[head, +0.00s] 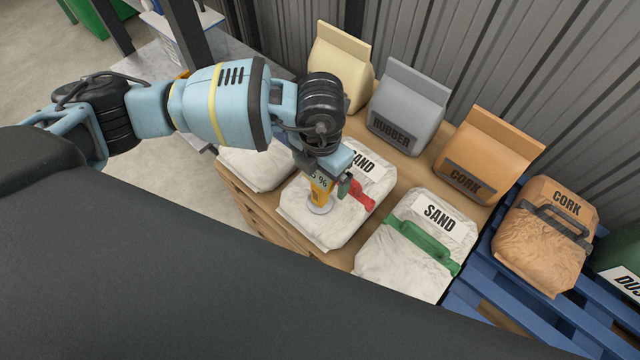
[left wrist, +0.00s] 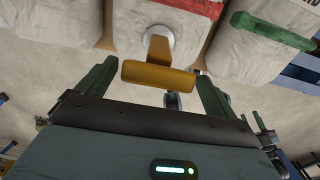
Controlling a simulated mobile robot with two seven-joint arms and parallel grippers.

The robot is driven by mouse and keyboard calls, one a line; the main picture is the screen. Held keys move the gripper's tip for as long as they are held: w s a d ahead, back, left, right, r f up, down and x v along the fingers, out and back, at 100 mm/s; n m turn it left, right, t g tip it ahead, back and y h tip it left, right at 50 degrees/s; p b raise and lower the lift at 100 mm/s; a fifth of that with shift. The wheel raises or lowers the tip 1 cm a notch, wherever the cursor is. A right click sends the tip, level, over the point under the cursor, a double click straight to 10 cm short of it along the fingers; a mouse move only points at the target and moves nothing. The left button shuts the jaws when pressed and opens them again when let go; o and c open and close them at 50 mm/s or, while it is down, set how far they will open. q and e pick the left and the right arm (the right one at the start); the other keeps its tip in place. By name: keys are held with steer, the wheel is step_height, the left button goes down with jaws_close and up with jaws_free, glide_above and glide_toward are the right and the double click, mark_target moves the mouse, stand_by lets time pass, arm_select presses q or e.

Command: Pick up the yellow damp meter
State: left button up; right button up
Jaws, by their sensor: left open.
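The yellow damp meter (head: 319,193) stands on its round pale foot on the white sand bag with the red handle (head: 360,194). Its display partly shows "5 %" in the head view. My left gripper (head: 328,178) is right at the meter's upper part and hides some of it. In the left wrist view the meter (left wrist: 158,76) lies between the open dark green fingers of my left gripper (left wrist: 157,82), near their tips. A gap shows on each side of it, the left one narrow. My right gripper is in neither view.
A sand bag with a green handle (head: 420,244) lies to the right, another white bag (head: 257,164) to the left. Behind stand a cream bag (head: 340,60), a grey rubber bag (head: 405,105) and an orange cork bag (head: 487,155), before a corrugated wall (head: 520,55).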

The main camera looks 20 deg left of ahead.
arm_select(q)
steer(key=shift+w+a+f, duration=0.1)
steer(key=shift+w+f, duration=0.1)
steer(key=shift+f, duration=1.7)
steer(key=shift+c, duration=0.4)
steer(key=c, duration=1.3)
steer(key=shift+r, duration=0.1)
steer(key=shift+r, duration=0.4)
step_height(320, 180, up, 3)
steer(key=shift+s+f, duration=0.1)
steer(key=s+d, duration=0.1)
steer(key=s, duration=0.4)
steer(key=s+d+r, duration=0.1)
steer(key=s+d, duration=0.1)
steer(key=s, duration=0.3)
steer(key=s+d, duration=0.1)
steer(key=s, duration=0.4)
steer(key=shift+d+r, duration=0.15)
steer(key=shift+d, duration=0.25)
